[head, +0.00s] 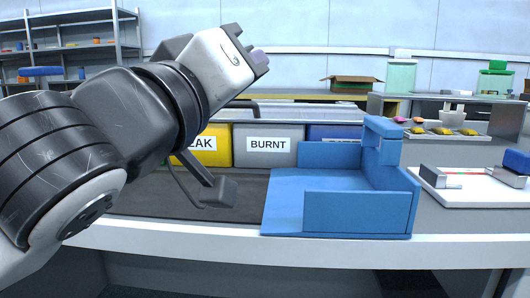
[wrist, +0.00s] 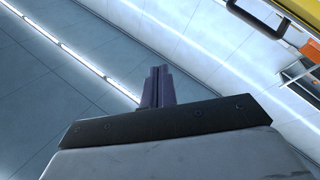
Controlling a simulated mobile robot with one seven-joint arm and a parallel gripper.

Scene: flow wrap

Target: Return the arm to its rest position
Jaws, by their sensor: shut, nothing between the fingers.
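My arm (head: 120,115) reaches in from the left in the head view, raised above the dark belt. My gripper (head: 262,58) is at its upper end, tilted up and to the right, in the air before the back wall. In the wrist view its two purple fingers (wrist: 157,88) are together, with nothing between them.
Yellow (head: 212,147), grey "BURNT" (head: 268,146) and blue (head: 335,132) bins stand behind the belt (head: 150,197). A white board (head: 480,188) with small items lies right. Shelves (head: 75,55) stand back left.

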